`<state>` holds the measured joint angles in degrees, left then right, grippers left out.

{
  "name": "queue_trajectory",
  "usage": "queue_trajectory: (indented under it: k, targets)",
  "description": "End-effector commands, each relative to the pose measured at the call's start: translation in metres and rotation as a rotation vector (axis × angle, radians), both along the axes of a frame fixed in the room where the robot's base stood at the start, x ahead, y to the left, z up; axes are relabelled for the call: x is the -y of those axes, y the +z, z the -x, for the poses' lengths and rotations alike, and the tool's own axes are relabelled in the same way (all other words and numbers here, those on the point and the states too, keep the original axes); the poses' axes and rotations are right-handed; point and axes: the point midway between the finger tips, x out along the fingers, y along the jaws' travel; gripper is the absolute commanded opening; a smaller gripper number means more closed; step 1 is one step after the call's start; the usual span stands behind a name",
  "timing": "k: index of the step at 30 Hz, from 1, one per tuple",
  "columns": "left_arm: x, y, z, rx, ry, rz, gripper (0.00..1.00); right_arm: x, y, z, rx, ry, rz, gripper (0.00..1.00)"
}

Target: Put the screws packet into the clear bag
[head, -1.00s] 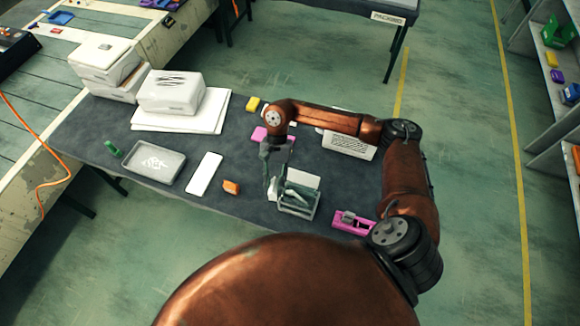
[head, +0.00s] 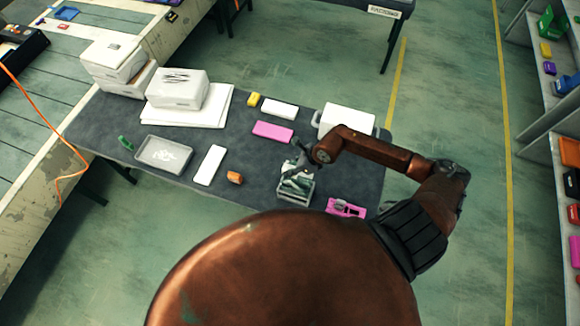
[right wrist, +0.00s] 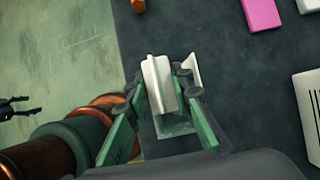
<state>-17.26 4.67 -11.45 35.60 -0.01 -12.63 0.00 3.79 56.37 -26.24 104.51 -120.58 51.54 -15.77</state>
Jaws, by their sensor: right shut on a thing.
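My right gripper (head: 297,171) is over the front right part of the dark table, at a small open grey-green see-through container (head: 296,190), which may be the clear bag. In the right wrist view its green fingers (right wrist: 160,86) are shut on a narrow white piece (right wrist: 158,76), which looks like the screws packet. The container (right wrist: 174,126) shows just below the piece; I cannot tell whether the piece is inside it. A white upright flap (right wrist: 193,70) stands beside the right finger. My left gripper (right wrist: 20,107) shows dark at the left edge of the right wrist view, fingers apart and empty.
A pink tape dispenser (head: 345,208) stands right of the container. A white tub (head: 346,119), a pink block (head: 272,131) and a white slab (head: 209,165) lie around. A grey tray (head: 165,153) and an orange piece (head: 235,177) are to the left.

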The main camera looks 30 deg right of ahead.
Motion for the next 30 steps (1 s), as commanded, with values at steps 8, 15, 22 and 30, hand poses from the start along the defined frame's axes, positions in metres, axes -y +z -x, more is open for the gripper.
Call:
queue_trajectory:
  k: [8, 15, 22, 30]
  targets:
    - [0.001, -0.016, 0.011, -0.015, 0.003, 0.000, 0.64, 0.000, -0.021, 0.001, -0.002, 0.002, -0.001, 0.00]
    - [0.002, -0.033, -0.002, 0.002, 0.000, 0.002, 0.64, -0.001, -0.048, 0.001, -0.004, 0.002, -0.001, 0.00]
    - [0.003, -0.043, -0.006, 0.008, 0.000, 0.003, 0.64, -0.001, -0.063, 0.001, -0.002, 0.002, -0.001, 0.00]
    - [0.003, -0.043, -0.002, 0.002, 0.000, 0.003, 0.64, -0.001, -0.063, 0.001, -0.002, 0.003, -0.001, 0.00]
